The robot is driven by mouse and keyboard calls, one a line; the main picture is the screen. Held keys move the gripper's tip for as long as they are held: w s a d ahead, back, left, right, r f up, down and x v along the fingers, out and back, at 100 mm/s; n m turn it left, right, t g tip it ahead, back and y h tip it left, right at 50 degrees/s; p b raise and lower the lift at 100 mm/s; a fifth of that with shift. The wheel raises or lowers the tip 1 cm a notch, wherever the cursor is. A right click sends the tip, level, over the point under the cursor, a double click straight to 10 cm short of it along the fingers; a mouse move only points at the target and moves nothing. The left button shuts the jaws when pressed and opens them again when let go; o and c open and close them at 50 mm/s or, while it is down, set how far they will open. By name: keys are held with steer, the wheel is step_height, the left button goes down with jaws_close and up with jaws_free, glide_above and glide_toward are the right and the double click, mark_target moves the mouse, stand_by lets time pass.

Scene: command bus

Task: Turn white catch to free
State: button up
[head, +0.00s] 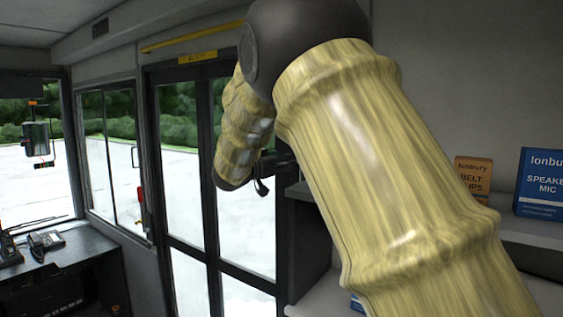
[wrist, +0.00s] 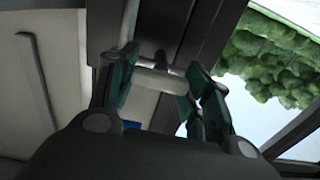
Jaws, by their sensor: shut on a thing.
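The white catch (wrist: 160,82) is a short white bar in the wrist view, lying across between my fingers against a dark frame. My gripper (wrist: 158,85) is shut on it, with a green-padded finger on each side. In the head view my gripper (head: 262,186) shows only in part beside the dark door frame, mostly hidden by my arm. The catch is hidden in the head view. I cannot tell from these frames which way it is set.
The glazed door (head: 185,200) and its dark frame stand beside my arm. A shelf (head: 530,233) at right holds a belt clips box (head: 473,178) and a blue speaker mic box (head: 540,182). A dark desk with a phone (head: 45,241) is at left.

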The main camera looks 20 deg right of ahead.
steer(key=shift+f+b, duration=0.15)
steer(key=shift+b, duration=0.25)
steer(key=m+b, duration=0.2)
steer(key=b, duration=0.1)
steer(key=shift+d+f+m, duration=0.15)
steer(key=shift+f+m, duration=0.1)
steer(key=shift+m, duration=0.15)
steer(key=m+b, duration=0.6)
steer(key=b, duration=0.3)
steer(key=m+b, duration=0.5)
steer(key=b, duration=0.1)
steer(key=shift+s+m+b, duration=0.1)
steer(key=shift+m+b, duration=0.3)
steer(key=m+b, duration=0.2)
steer(key=b, duration=0.1)
steer(key=shift+r, duration=0.2)
steer(key=shift+r+m+b, duration=0.1)
steer(key=shift+m+b, duration=0.35)
steer(key=shift+m, duration=0.25)
steer(key=shift+r, duration=0.15)
